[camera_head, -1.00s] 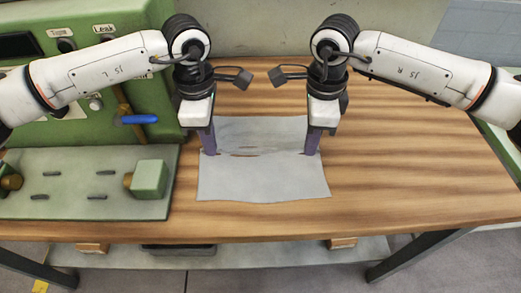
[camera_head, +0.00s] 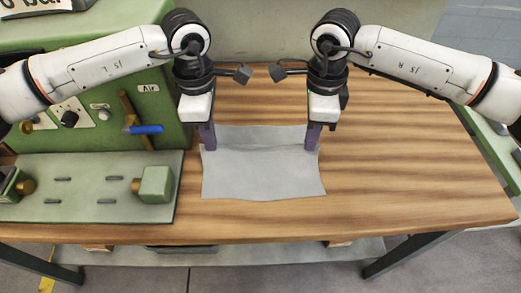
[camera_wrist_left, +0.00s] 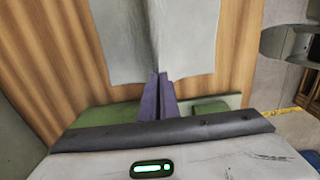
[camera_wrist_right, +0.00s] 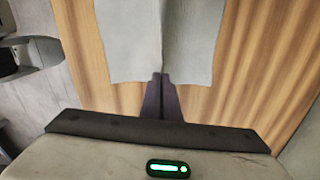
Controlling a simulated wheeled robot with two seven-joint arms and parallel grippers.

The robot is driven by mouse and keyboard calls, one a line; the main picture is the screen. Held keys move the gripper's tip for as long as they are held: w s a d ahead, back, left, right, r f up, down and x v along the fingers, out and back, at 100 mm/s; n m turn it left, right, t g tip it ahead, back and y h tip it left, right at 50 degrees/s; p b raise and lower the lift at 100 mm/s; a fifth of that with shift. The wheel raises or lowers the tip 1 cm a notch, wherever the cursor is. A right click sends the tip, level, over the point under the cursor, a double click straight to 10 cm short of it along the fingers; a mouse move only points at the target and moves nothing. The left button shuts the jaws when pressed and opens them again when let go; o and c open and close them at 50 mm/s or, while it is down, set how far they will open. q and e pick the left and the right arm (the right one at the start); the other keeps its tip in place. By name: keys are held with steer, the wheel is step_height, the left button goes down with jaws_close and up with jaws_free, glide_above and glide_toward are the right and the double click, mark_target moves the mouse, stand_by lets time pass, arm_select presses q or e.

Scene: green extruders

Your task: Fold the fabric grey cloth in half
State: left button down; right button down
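The grey cloth (camera_head: 262,178) lies on the wooden table in front of me, with a cross line between my grippers and a darker strip beyond it. My left gripper (camera_head: 209,148) points down at the cloth's left side. In the left wrist view its purple fingers (camera_wrist_left: 157,98) are together at the cloth edge, where a crease runs from the tips. My right gripper (camera_head: 312,148) points down at the right side. In the right wrist view its fingers (camera_wrist_right: 161,98) are also together at a creased edge. Both look shut on the cloth. The fabric between the fingertips is hidden.
A green machine panel (camera_head: 95,118) with a blue-handled lever (camera_head: 144,129) stands at the back left. Its flat base plate (camera_head: 85,205) with a green block (camera_head: 155,184) lies left of the cloth. The table (camera_head: 410,165) is clear to the right.

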arm_select(q)
steer(key=shift+r, duration=0.3)
arm_select(e)
steer(key=shift+r, duration=0.3)
